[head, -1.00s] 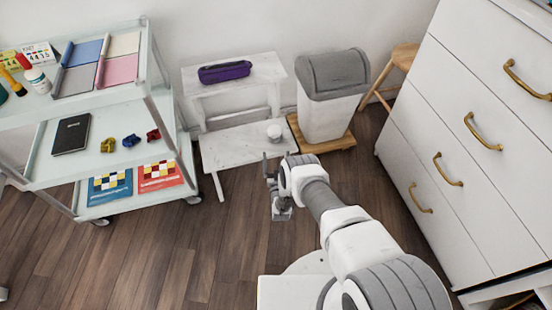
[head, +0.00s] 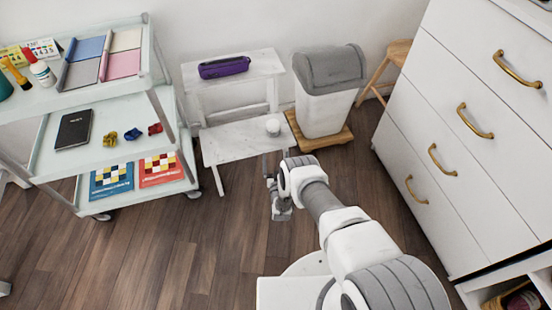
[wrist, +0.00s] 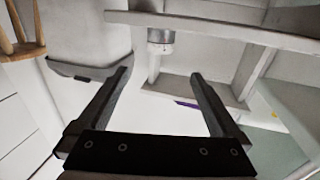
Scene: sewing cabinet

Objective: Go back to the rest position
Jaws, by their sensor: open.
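My gripper (head: 270,174) is at the end of my arm, low in front of the small white step table in the head view. In the wrist view my gripper (wrist: 163,82) shows two dark fingers spread wide apart with nothing between them. The white step table (head: 222,148) stands against the wall, with a purple case (head: 224,67) on its upper level and a small white round item (head: 273,127) on its lower level. The gripper is apart from these things.
A white cart (head: 110,155) with several items on its shelves stands at left. A grey-lidded bin (head: 325,100) on a wooden base stands right of the step table, with a wooden stool (head: 398,52) behind. A white drawer cabinet (head: 460,150) fills the right. Wood floor (head: 170,260) is clear at lower left.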

